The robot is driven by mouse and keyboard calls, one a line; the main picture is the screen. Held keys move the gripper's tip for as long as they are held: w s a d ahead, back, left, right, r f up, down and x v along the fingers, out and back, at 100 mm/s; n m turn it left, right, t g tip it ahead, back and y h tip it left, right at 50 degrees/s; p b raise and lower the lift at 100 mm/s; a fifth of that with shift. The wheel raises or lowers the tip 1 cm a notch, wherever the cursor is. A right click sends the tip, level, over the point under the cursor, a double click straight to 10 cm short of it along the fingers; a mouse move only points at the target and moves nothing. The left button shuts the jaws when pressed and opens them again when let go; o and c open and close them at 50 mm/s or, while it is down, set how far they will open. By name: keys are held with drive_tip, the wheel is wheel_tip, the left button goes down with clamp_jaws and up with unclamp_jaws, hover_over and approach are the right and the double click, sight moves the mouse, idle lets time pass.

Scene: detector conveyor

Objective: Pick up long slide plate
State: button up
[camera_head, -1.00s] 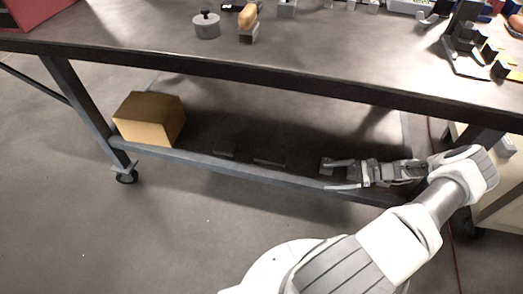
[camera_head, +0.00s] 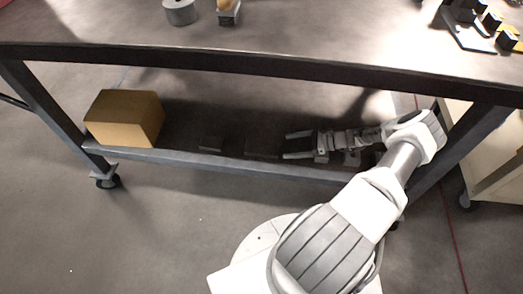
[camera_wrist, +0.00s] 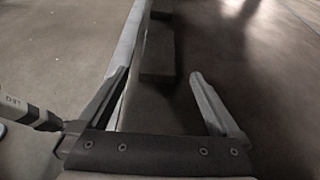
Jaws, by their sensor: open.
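Two dark, flat plates lie on the lower shelf of the workbench near its front edge. The longer one, seemingly the long slide plate (camera_head: 262,149), is nearer my gripper and also shows in the wrist view (camera_wrist: 157,55). The shorter plate (camera_head: 210,143) lies to its left and shows farther off in the wrist view (camera_wrist: 161,10). My gripper (camera_head: 288,145) reaches in under the tabletop from the right, fingers pointing left. Its jaws are open and empty in the wrist view (camera_wrist: 160,77), with the long plate just beyond the fingertips.
A cardboard box (camera_head: 125,118) stands at the shelf's left end. The tabletop's front edge (camera_head: 250,64) overhangs the shelf, and the shelf's raised front rim (camera_head: 190,161) runs close to my gripper. A cart (camera_head: 497,165) stands at the right.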

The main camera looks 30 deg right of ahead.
sight(265, 148)
drive_tip(key=x, duration=0.4)
drive_tip(key=shift+w+a+f+b, duration=0.15)
drive_tip(key=shift+a+b, duration=0.05)
drive_tip(key=shift+b, duration=0.15)
drive_tip(key=shift+r+b+x, duration=0.15)
drive_tip(key=shift+b+x, duration=0.3)
drive_tip(key=shift+x, duration=1)
drive_tip(key=shift+r+b+x, duration=0.15)
drive_tip(key=shift+b+x, duration=0.25)
drive_tip(key=shift+x, duration=1.05)
drive_tip(key=shift+a, duration=0.15)
clamp_jaws()
drive_tip(key=shift+r, duration=0.15)
